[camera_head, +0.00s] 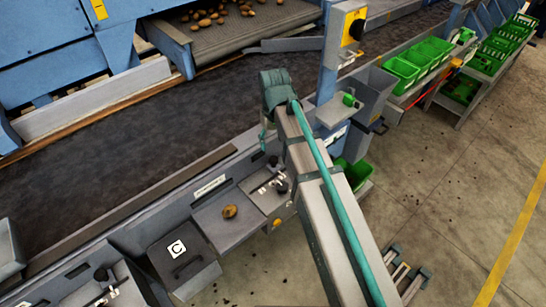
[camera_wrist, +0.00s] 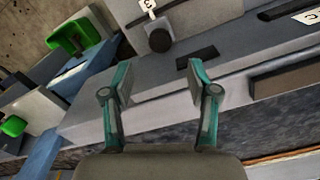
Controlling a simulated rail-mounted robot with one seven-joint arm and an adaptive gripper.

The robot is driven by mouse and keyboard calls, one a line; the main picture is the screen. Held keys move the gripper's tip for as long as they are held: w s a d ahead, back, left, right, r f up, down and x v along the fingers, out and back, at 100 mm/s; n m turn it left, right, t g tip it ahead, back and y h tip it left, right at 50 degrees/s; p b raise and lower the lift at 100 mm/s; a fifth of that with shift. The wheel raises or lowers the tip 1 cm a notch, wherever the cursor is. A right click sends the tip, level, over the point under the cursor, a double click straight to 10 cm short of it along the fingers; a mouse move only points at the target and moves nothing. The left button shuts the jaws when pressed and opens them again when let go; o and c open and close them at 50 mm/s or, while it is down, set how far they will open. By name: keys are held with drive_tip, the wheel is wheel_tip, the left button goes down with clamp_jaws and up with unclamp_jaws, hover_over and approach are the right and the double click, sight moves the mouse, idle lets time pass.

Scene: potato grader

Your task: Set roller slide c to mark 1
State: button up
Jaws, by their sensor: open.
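My gripper (camera_wrist: 158,82) is open in the wrist view, its two teal-sided fingers apart with nothing between them. Beyond the fingertips a black round knob (camera_wrist: 160,40) stands on a grey plate beside a white numbered tag (camera_wrist: 148,7); gripper and knob are apart. In the head view my arm partly covers a slide panel with black knobs (camera_head: 281,187). Another slide with a black knob (camera_head: 101,275) is at the lower left. A dark lid marked C (camera_head: 176,248) lies between these slides. I cannot tell for certain which slide is c, nor read its setting.
A potato (camera_head: 230,211) lies on a grey tray (camera_head: 222,231) beside the lid. The dark conveyor belt (camera_head: 120,165) runs behind. A yellow switch box (camera_head: 353,27) stands on a post. Green crates (camera_head: 402,72) line the right. The floor at right is mostly clear.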

sight(274, 159)
wheel_tip(274, 159, down, 8)
drive_tip(key=shift+f+p, duration=0.1)
drive_tip(key=shift+p, duration=0.65)
clamp_jaws()
